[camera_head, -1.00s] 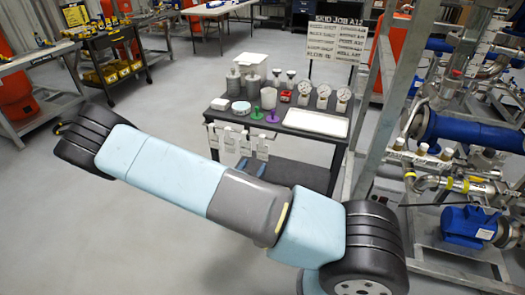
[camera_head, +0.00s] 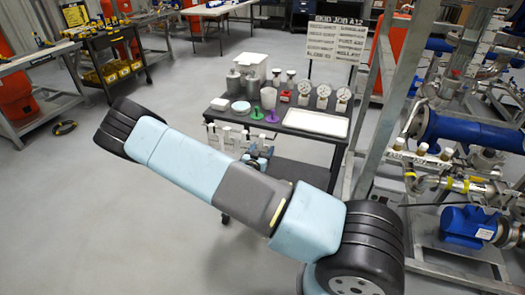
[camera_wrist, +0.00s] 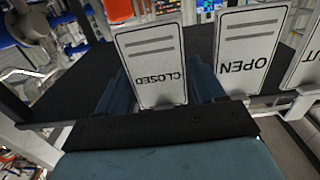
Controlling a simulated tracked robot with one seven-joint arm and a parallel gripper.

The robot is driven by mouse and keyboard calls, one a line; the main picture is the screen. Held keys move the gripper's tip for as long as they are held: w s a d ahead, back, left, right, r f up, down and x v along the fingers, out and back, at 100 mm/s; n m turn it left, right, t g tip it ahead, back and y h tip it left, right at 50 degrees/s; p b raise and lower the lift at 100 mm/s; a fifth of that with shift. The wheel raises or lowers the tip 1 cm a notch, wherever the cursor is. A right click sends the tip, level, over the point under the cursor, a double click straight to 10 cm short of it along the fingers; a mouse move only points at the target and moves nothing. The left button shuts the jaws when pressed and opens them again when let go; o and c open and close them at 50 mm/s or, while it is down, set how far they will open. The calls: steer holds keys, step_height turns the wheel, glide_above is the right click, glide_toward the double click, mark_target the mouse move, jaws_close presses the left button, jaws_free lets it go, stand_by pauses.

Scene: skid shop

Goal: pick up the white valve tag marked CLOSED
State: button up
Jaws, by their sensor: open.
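The white tag marked CLOSED (camera_wrist: 153,62) is upside down in the wrist view, with two grey lines above its lettering. My gripper (camera_wrist: 160,76) is open, with one blue finger on each side of this tag. I cannot tell whether either finger touches it. The white OPEN tag (camera_wrist: 250,48) hangs just to the right, beyond the right finger. In the head view, my gripper (camera_head: 258,158) is small at the cart's front rail, below the row of tags (camera_head: 232,136). My arm hides part of that area, and the lettering is too small to read there.
Another white tag (camera_wrist: 306,62) is cut off at the wrist view's right edge. The dark cart (camera_head: 290,129) holds gauges (camera_head: 323,91), a white tray (camera_head: 316,122), bottles and coloured parts. A pipe skid (camera_head: 455,130) stands close on the right. Open floor (camera_head: 110,220) lies to the left.

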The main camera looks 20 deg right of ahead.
steer(key=shift+w+d, duration=0.45)
steer(key=shift+w, duration=0.15)
steer(key=c, duration=0.7)
